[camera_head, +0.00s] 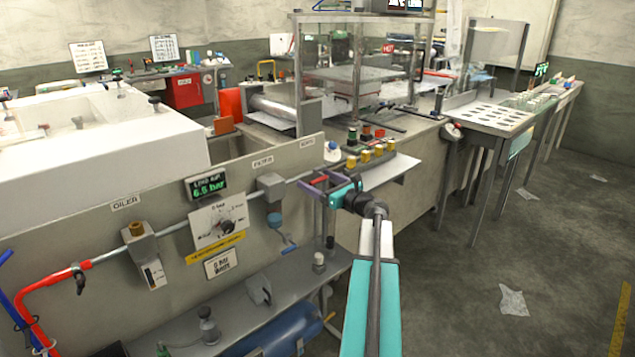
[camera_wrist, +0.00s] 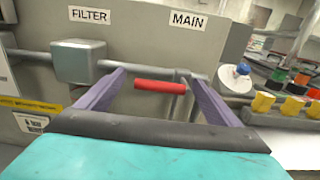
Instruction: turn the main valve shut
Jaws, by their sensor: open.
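The main valve has a red bar handle (camera_wrist: 160,87), which lies crosswise in the wrist view, roughly in line with the grey pipe behind it. A MAIN label (camera_wrist: 188,20) is on the panel above. The handle also shows in the head view as a small red piece (camera_head: 320,180), partly covered by my gripper. My gripper (camera_wrist: 158,78) has two purple fingers spread apart, one to each side of the handle. The fingers do not appear to press on it. In the head view my gripper (camera_head: 321,187) is at the panel's right end.
A filter box (camera_wrist: 79,62) sits on the pipe left of the handle. A display (camera_head: 207,187) reads 6.5 bar above a gauge (camera_head: 218,221). Floor at right is mostly clear.

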